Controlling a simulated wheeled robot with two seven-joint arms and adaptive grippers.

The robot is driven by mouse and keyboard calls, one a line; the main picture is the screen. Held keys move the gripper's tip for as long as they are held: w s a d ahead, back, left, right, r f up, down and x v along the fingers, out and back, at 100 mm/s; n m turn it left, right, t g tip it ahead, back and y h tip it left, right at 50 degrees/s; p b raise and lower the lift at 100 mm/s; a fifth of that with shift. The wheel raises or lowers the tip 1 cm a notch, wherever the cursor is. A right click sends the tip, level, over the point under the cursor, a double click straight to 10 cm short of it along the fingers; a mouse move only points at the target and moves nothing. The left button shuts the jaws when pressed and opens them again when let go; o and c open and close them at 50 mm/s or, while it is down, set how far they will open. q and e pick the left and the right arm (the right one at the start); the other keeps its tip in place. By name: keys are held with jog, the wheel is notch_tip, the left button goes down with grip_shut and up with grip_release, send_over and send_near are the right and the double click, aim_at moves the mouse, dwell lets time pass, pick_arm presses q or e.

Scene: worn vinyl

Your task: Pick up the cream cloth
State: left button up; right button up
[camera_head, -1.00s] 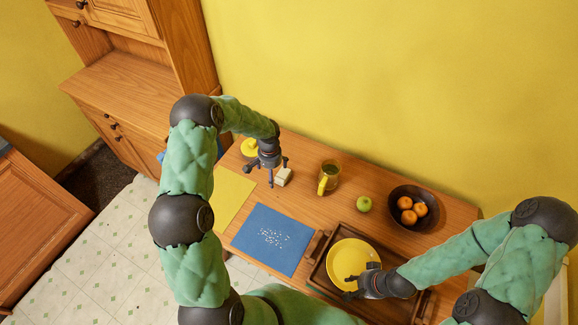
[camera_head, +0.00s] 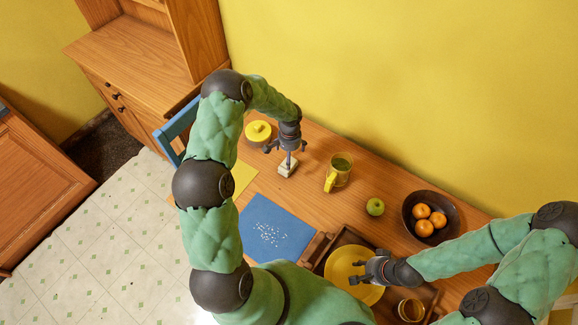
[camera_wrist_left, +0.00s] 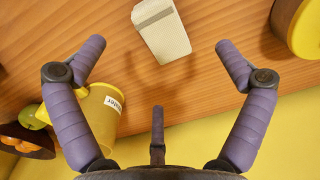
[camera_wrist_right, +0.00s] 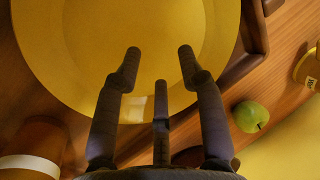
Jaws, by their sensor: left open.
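The cream cloth (camera_head: 286,168) is a small folded block on the wooden table, left of the mug. It also shows at the top of the left wrist view (camera_wrist_left: 163,30). My left gripper (camera_head: 287,152) points down just over the cloth, overlapping it in the head view. In the left wrist view its fingers (camera_wrist_left: 160,50) are spread wide with nothing between them, and the cloth lies beyond the fingertips. My right gripper (camera_head: 353,271) is over the yellow plate; its fingers (camera_wrist_right: 159,52) are apart, less widely, with nothing visibly gripped.
A yellow mug (camera_head: 338,173), green apple (camera_head: 375,206) and dark bowl of oranges (camera_head: 447,215) stand right of the cloth. A blue mat (camera_head: 270,232), yellow plate (camera_head: 340,262) and wooden tray (camera_head: 325,250) are in front.

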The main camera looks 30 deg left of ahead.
pick_arm(q)
notch_tip(320, 180, down, 3)
jog(key=shift+w+r, duration=0.1)
jog(key=shift+r, duration=0.1)
jog(key=shift+s+d+f, duration=0.1)
jog(key=shift+f, duration=1.2)
jog(key=shift+s+d+f, duration=0.1)
jog(key=shift+f, duration=1.15)
jog(key=c, duration=1.1)
